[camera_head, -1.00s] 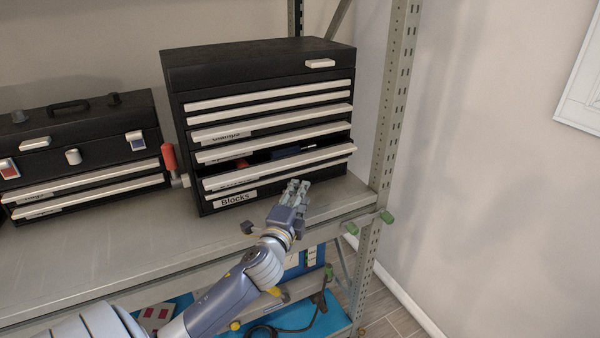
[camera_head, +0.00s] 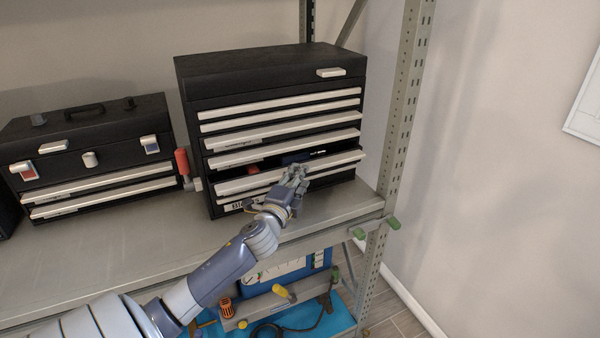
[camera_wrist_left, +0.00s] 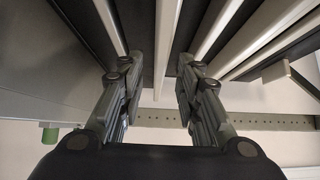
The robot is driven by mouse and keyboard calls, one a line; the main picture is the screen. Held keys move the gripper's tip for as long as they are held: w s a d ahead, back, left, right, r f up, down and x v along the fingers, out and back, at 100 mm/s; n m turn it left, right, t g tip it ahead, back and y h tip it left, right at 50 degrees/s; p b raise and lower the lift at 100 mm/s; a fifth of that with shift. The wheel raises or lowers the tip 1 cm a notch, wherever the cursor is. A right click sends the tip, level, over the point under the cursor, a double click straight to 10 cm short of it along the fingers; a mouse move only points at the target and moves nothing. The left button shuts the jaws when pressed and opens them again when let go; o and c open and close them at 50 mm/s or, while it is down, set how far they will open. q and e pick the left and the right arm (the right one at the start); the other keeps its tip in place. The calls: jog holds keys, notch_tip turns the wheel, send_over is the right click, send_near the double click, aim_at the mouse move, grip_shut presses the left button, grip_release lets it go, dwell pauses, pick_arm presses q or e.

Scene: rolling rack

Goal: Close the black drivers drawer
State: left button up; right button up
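The black tool chest (camera_head: 270,62) stands on the shelf, with several drawers with pale strips along their fronts. One low drawer (camera_head: 240,185) is pulled out, showing dark and red contents; I cannot read its label, so I cannot confirm it is the drivers drawer. My left gripper (camera_head: 296,174) is in front of this drawer's front, hiding part of it; contact cannot be told. In the left wrist view the gripper (camera_wrist_left: 157,78) has its fingers spread apart, with a pale strip (camera_wrist_left: 167,35) seen between them. My right gripper is not in view.
The metal shelf (camera_head: 120,245) has bare room in front of the chest. A smaller black toolbox (camera_head: 85,125) and a red-handled tool (camera_head: 182,162) are to the left. A rack post (camera_head: 400,110) with green knobs (camera_head: 362,234) stands right. A lower shelf holds tools.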

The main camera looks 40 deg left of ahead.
pick_arm(q)
jog(key=shift+x, duration=0.9)
